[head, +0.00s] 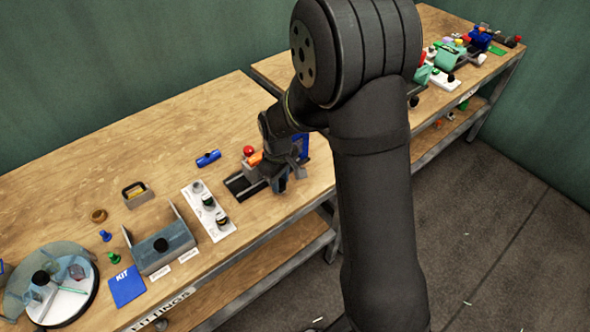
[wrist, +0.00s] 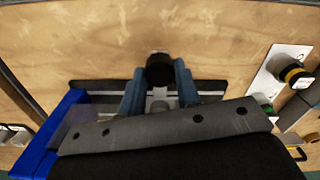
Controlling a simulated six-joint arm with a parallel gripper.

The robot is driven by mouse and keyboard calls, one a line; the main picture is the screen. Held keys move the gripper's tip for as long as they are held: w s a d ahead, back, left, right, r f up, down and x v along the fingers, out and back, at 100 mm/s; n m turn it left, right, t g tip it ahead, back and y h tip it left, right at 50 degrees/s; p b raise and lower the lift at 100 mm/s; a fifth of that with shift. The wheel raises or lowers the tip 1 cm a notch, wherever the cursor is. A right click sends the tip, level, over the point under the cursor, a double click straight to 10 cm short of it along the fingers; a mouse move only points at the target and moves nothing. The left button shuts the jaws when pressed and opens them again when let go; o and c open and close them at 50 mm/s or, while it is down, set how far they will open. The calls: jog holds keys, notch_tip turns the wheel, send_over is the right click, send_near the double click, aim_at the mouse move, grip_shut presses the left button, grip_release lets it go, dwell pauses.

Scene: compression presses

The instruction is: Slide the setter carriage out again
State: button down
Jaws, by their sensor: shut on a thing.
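The setter has a dark rail base (head: 238,186) and a blue body (head: 304,145), with a red ball knob (head: 249,150) and an orange part (head: 256,159) above. In the wrist view its blue body (wrist: 62,125) stands at the left and the dark rail (wrist: 100,85) runs across. My gripper (head: 284,177) is low over the rail. In the wrist view my gripper (wrist: 160,80) has its two fingers shut on the carriage's black knob (wrist: 160,68). A pale part of the carriage (wrist: 158,100) shows between the fingers. The rest is hidden by my gripper.
A white strip with several knobs (head: 208,212) lies left of the rail. A blue cylinder (head: 208,158) lies behind it. The bench (head: 190,125) behind is bare.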

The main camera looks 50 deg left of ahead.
jog(key=s, duration=0.5)
jog(key=shift+s, duration=0.35)
jog(key=c, duration=1.2)
grip_release()
jog(key=shift+s, duration=0.15)
jog(key=shift+o, duration=0.7)
jog(key=shift+r, duration=0.1)
jog(key=shift+r, duration=0.2)
notch_tip(320, 180, up, 17)
jog(key=shift+f, duration=0.2)
jog(key=f, duration=1.7)
jog(key=shift+w+f, duration=0.1)
jog(key=shift+w, duration=0.1)
